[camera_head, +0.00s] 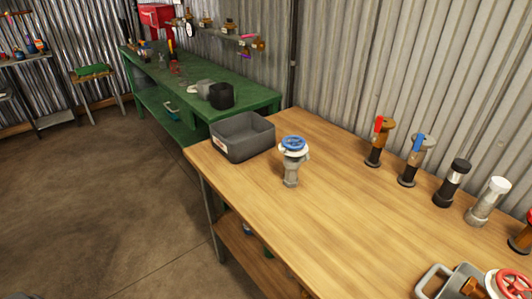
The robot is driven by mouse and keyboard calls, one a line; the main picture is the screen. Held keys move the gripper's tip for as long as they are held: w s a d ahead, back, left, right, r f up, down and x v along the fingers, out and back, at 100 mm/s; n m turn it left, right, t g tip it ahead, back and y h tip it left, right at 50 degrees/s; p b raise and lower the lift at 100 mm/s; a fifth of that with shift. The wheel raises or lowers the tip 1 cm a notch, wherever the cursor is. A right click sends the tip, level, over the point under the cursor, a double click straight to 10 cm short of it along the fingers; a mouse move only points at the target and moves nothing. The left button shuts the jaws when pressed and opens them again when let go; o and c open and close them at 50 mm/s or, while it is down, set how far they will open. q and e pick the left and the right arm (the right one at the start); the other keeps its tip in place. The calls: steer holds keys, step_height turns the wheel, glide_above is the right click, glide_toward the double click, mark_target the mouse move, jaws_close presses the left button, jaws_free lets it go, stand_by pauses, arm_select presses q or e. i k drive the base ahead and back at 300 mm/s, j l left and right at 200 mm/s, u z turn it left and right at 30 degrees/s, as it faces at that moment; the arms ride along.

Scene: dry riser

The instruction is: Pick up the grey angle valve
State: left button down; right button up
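A grey valve (291,172) with a blue round handwheel on top stands upright on the wooden workbench (330,215), close to its left front edge. It looks like the grey angle valve; its side outlet is hard to make out at this size. Nothing touches it. Neither of my grippers shows in the head view.
A dark grey open bin (243,136) stands just left of the valve. Several fittings line the back by the corrugated wall, including a red-handled one (378,141) and a blue-handled one (416,160). A red handwheel (512,284) is at lower right. The bench's middle is clear.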

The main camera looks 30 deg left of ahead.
mark_target(293, 161)
steer(key=i+j, duration=0.1)
steer(key=j, duration=0.3)
steer(key=j+u, duration=0.1)
steer(key=j, duration=0.3)
steer(key=i+j, duration=0.15)
steer(key=j, duration=0.25)
steer(key=i+j+u, duration=0.1)
steer(key=j, duration=0.35)
steer(key=i+j+u, duration=0.1)
steer(key=j, duration=0.3)
